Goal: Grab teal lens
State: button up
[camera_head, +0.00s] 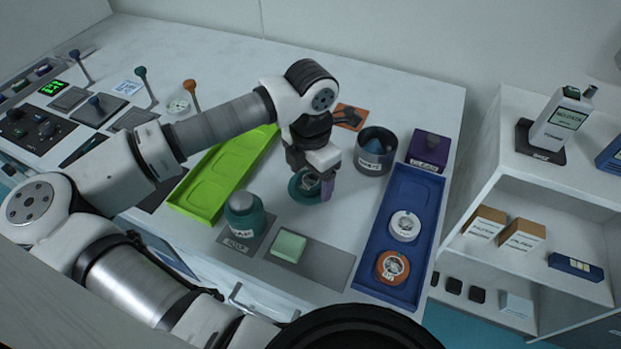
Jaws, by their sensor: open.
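The teal lens (297,189) is a round teal disc lying on the white table, between the green tray and the blue tray. My gripper (312,190) points down right over it, with its fingers at the disc and partly covering it. The jaws are open. I cannot tell whether the fingers touch the lens.
A lime green tray (203,207) lies to the left. A blue tray (408,188) to the right holds a white disc (405,226) and an orange disc (392,267). A teal bottle (244,215), a pale green block (288,246) and a dark grey cup (374,152) stand close by.

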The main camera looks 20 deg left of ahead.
jog(key=c, duration=1.1)
